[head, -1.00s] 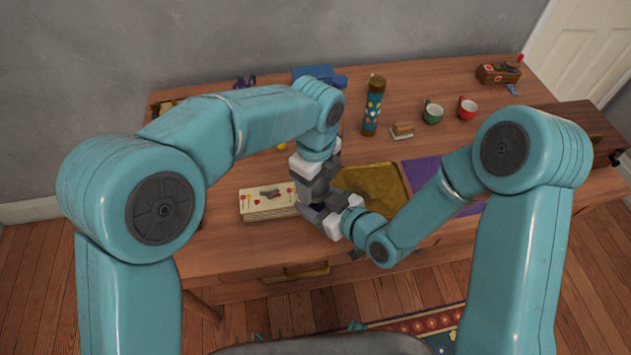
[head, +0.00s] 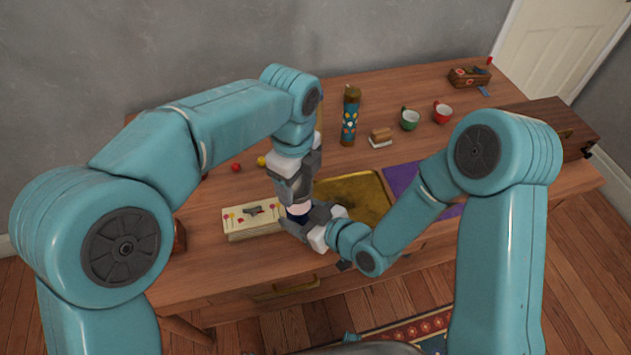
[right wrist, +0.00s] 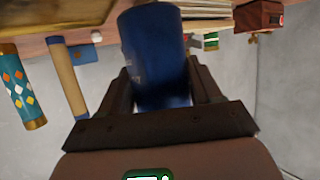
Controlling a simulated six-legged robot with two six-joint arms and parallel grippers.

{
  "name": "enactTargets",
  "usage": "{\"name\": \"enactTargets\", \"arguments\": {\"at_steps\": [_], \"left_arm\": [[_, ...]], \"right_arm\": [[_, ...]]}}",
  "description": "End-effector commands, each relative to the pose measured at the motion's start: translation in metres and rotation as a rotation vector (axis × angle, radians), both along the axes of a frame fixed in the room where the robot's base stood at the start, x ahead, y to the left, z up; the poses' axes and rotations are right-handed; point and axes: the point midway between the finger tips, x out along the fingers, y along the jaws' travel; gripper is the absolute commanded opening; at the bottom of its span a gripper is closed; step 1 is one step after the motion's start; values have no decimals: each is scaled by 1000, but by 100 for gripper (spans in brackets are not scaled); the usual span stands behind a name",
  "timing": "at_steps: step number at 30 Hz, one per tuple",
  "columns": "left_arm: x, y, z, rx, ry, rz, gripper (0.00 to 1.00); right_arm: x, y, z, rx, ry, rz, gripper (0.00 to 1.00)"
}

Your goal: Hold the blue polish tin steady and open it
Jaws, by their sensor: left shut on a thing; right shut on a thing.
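The blue polish tin (right wrist: 155,55) fills the middle of the right wrist view, between the two dark fingers of my right gripper. My left gripper (head: 294,197) points down from above and is shut on the upper part of the tin. The fingers and wrists hide most of the tin, so I cannot tell whether its lid is apart from its body.
A cream box with a flower pattern (head: 252,220) lies left of the grippers. A brass tray (head: 362,192) and purple cloth (head: 398,178) lie to the right. A patterned tube (head: 350,118), a green cup (head: 409,120) and a red cup (head: 442,113) stand farther back.

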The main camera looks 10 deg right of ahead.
Motion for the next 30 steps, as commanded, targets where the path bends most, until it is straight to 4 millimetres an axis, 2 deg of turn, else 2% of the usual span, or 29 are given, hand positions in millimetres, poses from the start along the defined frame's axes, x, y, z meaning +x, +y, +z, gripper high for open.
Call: {"name": "enactTargets", "arguments": {"at_steps": [7,11,14,17,21,24,27,30], "left_arm": [[0,0,-1,0,0,0,29],[0,0,-4,0,0,0,29],[0,0,-7,0,0,0,29],[0,0,-11,0,0,0,29],[0,0,-17,0,0,1,29],[-1,0,-20,0,0,0,29],[0,0,-23,0,0,0,29],[0,0,-25,0,0,0,29]], "right_arm": [[6,-5,2,0,-4,-16,0],[25,-27,8,0,-7,-81,0],[49,-59,19,0,-11,-169,0],[76,-104,38,0,-12,-286,0],[102,-176,73,1,-14,-468,0],[111,-224,101,2,-12,-586,0],[113,-263,127,3,-10,-679,0],[112,-290,147,3,-8,-743,0]]}}
